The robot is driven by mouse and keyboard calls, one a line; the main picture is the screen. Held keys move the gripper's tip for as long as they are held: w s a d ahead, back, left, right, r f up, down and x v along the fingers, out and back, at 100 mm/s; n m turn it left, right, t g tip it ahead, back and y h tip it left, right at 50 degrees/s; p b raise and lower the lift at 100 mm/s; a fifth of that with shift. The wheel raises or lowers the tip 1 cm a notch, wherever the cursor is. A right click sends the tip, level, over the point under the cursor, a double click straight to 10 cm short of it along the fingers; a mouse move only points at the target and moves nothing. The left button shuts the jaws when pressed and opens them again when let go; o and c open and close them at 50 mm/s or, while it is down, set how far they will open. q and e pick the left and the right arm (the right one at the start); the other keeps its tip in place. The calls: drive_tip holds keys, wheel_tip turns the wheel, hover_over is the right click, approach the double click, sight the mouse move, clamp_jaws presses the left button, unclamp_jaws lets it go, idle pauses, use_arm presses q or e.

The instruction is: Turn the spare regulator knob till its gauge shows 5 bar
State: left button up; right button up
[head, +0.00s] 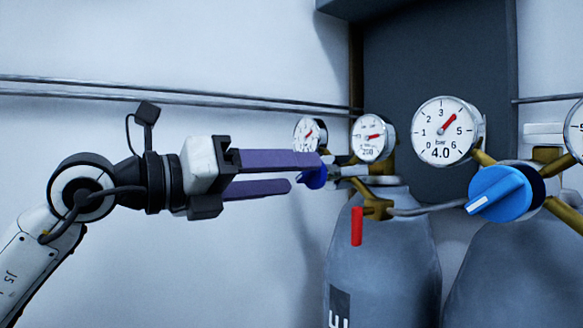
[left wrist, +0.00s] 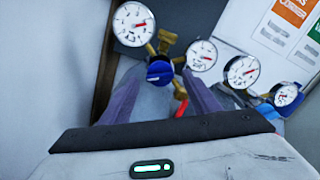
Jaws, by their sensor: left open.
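My left gripper (head: 305,172) has purple fingers that point right, open, with the tips around or just short of a blue knob (head: 313,178). In the left wrist view this knob (left wrist: 160,72) lies between the fingertips; contact cannot be told. Its regulator carries a small gauge (head: 308,134) with a red needle, too small to read, and a second gauge (head: 372,138) marked 200. A nearer regulator has a blue knob (head: 499,193) with a white mark and a gauge (head: 447,132) reading 4.0 bar. No label shows which regulator is the spare. My right gripper is out of view.
Grey gas cylinders (head: 383,265) stand below the regulators, before a dark panel (head: 430,60). A red lever (head: 357,226) hangs below the farther regulator. Thin pipes (head: 200,92) run along the pale wall. Another gauge (head: 577,130) is cut off at right.

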use_arm(q)
drive_tip(key=shift+w+d, duration=0.35)
drive_tip(key=shift+d, duration=0.2)
